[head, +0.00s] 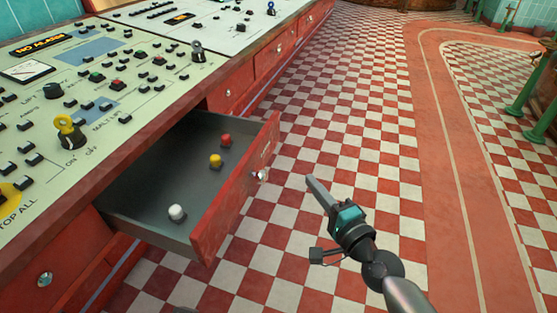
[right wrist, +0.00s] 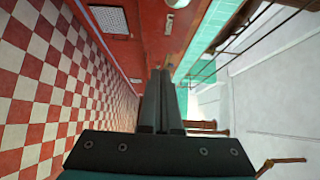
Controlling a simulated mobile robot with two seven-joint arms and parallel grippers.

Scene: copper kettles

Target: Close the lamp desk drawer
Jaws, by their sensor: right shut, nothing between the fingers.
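The desk drawer (head: 236,196) stands pulled out from the red desk in the head view, with a red front and a grey inside. A red knob, a yellow knob and a white knob (head: 177,213) lie in it. A pale round handle (head: 262,175) sits on its front. My right gripper (head: 312,182) is shut and empty, to the right of the drawer front and apart from it, over the floor. In the right wrist view its two fingers (right wrist: 161,100) lie together. My left gripper is not in view.
The desk top (head: 100,130) carries several switches, buttons and a yellow key-like lever (head: 68,130). Other shut drawers (head: 275,60) run along the desk. The checkered floor (head: 345,110) to the right is clear. Green posts (head: 530,95) stand at the far right.

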